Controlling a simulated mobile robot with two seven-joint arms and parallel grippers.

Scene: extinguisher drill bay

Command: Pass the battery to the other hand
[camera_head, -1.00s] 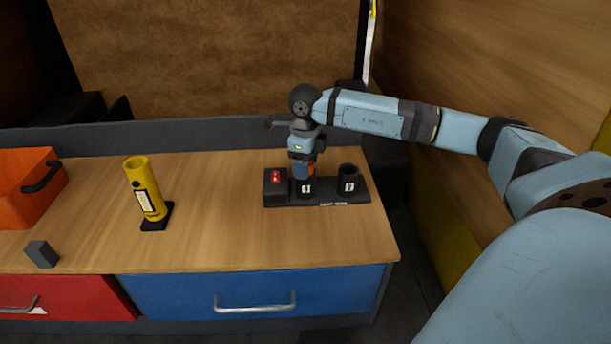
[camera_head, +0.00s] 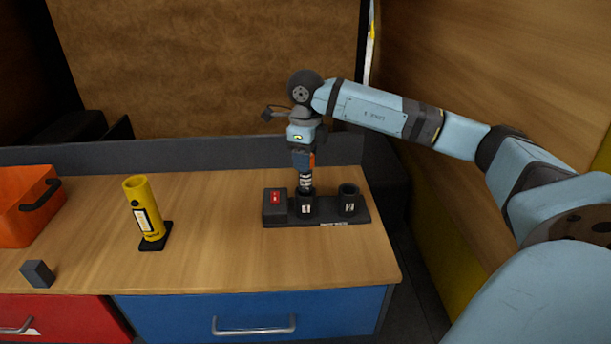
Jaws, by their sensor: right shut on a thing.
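My right gripper (camera_head: 304,161) points down above the slot marked 1 of the black charger (camera_head: 328,223). It is shut on the battery (camera_head: 306,181), a small upright cylinder with light and dark bands. The battery's upper part is hidden by the fingers. Its lower end is at the mouth of slot 1; I cannot tell whether it is still partly inside or just above. My left gripper is not in view.
A yellow flashlight tube (camera_head: 143,205) stands on a black base at the left. A small dark grey block (camera_head: 38,273) lies near the front left edge, and an orange bin (camera_head: 22,208) is at far left. The wooden worktop (camera_head: 225,250) is clear in the middle.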

